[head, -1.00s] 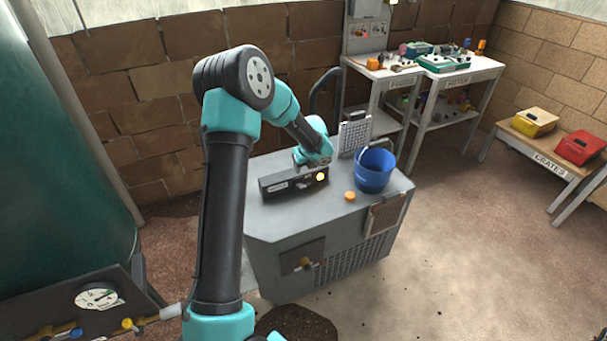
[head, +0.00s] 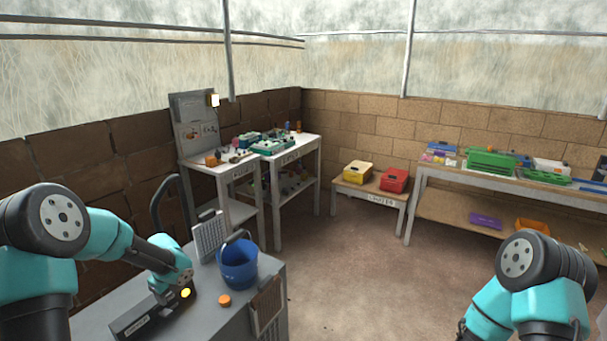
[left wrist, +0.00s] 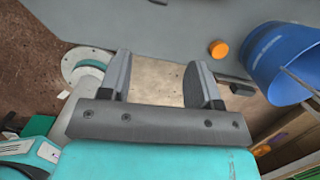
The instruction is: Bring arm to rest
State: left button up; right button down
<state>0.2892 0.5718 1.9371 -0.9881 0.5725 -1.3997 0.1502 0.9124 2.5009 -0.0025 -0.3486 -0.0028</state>
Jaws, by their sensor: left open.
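My left arm comes in from the left in the head view and bends down to the left gripper (head: 155,312), low over the near end of the grey cart. Its fingers do not show clearly there. In the left wrist view the left gripper (left wrist: 158,65) has its two fingers wide apart with nothing between them. My right arm (head: 535,280) shows at the lower right of the head view, but its gripper is out of view.
A blue bucket (head: 238,265) and orange plug (head: 224,300) are on the cart (head: 205,325); the bucket (left wrist: 285,65) and plug (left wrist: 218,48) also show in the wrist view. Benches (head: 290,146) and a low crate table (head: 345,190) stand behind. Floor between is clear.

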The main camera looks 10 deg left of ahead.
pick_arm(q)
jog(key=s+d+f+n+h, duration=0.3)
jog(key=s+d+f+n, duration=0.2)
jog(key=d+f, duration=0.25)
jog(key=s+d+f+n+h, duration=0.2)
jog(key=s+d+f+n, duration=0.3)
jog(key=d, duration=0.4)
jog(key=s+d+f+n, duration=0.3)
jog(key=s+d+n, duration=0.1)
jog(key=s+n, duration=0.3)
jog(key=s+d+f+n+h, duration=0.1)
jog(key=s+d+f+n, duration=0.3)
jog(key=s+d+n, duration=0.1)
jog(key=shift+s+n+g, duration=0.3)
jog(key=shift+s+n, duration=0.6)
